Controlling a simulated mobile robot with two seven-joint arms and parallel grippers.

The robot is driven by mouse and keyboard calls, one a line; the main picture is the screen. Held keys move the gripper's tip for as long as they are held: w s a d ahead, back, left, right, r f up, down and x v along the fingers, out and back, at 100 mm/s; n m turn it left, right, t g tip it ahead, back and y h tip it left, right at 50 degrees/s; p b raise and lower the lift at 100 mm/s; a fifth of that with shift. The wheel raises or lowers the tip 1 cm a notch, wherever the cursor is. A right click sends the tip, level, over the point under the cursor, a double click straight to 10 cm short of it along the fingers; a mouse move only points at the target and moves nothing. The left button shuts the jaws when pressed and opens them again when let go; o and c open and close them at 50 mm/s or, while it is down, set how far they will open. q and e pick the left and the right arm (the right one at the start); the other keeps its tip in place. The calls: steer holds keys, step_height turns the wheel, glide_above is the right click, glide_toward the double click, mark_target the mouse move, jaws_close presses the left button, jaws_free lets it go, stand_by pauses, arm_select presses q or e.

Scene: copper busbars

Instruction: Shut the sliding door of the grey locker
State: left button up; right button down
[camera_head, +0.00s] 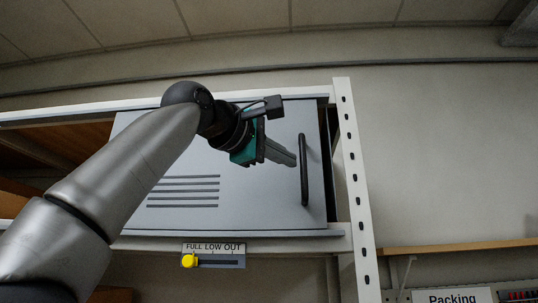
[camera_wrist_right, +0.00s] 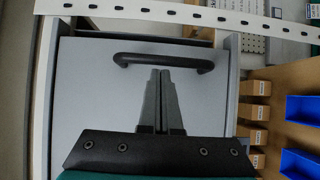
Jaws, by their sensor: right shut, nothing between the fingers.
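The grey sliding door (camera_head: 255,205) fills most of the locker front in the head view. A narrow dark gap shows between its right edge and the white perforated post. Its black bar handle (camera_head: 304,175) stands upright near that edge. My right gripper (camera_head: 294,160) is shut and empty, its fingertips just left of the handle. In the right wrist view the shut fingertips (camera_wrist_right: 165,72) lie close below the handle (camera_wrist_right: 163,59), in front of the grey door (camera_wrist_right: 95,85). I cannot tell if they touch it. My left gripper is not in view.
The white post (camera_head: 355,190) stands right of the door. A yellow knob sits on a FULL LOW OUT slider (camera_head: 213,256) below it. Wooden shelving shows at the left. The right wrist view shows blue bins (camera_wrist_right: 302,110) at the right.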

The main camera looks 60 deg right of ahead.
mark_target(305, 156)
stand_by(0.3)
steer(key=s, duration=0.1)
steer(key=s+d, duration=0.1)
steer(key=s, duration=0.1)
steer(key=shift+s+d+b, duration=0.15)
steer(key=shift+s+b, duration=0.05)
steer(key=shift+b, duration=0.15)
